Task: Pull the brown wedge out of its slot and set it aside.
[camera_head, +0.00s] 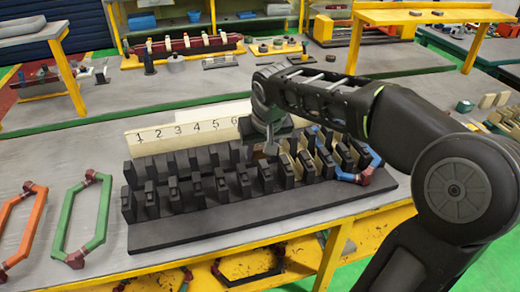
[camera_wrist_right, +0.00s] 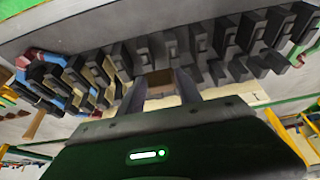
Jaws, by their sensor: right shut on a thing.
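The black stator block (camera_head: 250,215) lies on the bench with two rows of dark teeth and slots between them. My right gripper (camera_head: 271,146) is over the back row, below the "6" on the numbered strip. In the right wrist view, its two fingers (camera_wrist_right: 160,92) are shut on the brown wedge (camera_wrist_right: 159,77), close against the teeth. In the head view the wedge is mostly hidden by the gripper. I cannot tell whether it is still in the slot. My left gripper is not in view.
The cream numbered strip (camera_head: 180,124) stands behind the block. A blue coil (camera_head: 352,177) sits at its right end. A green coil (camera_head: 82,218) and an orange coil (camera_head: 22,226) lie to the left. Bare bench shows at the left back.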

